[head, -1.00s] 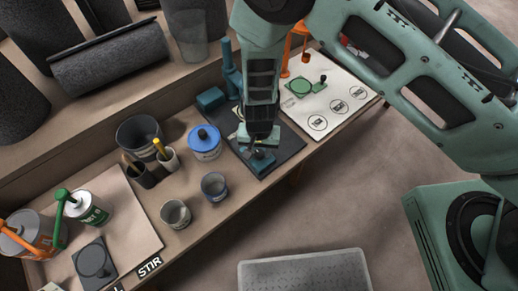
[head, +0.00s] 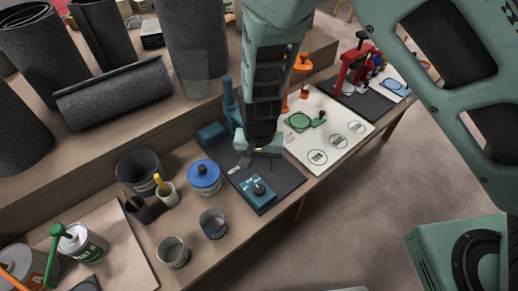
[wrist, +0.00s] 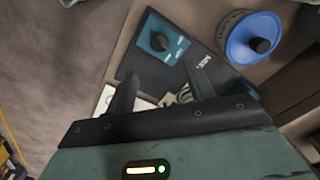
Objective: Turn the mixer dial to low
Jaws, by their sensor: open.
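The mixer dial (head: 259,189) is a dark knob on a teal control box (head: 250,194) at the front of a dark mat (head: 285,176) marked MIX. In the wrist view the dial (wrist: 158,42) sits on the teal box (wrist: 149,56), beyond my fingers. The dial's setting marks are too small to read. My gripper (head: 259,155) hangs above the mat, behind the dial and apart from it. In the wrist view my gripper (wrist: 155,90) has its two dark fingers spread, with nothing between them.
A blue-lidded tin (head: 205,178) stands left of the mat. A grey cup (head: 173,252) and a blue-grey cup (head: 214,223) stand near the bench's front edge. A teal mixer stand (head: 229,100) rises behind the mat. A white board (head: 335,115) lies to the right.

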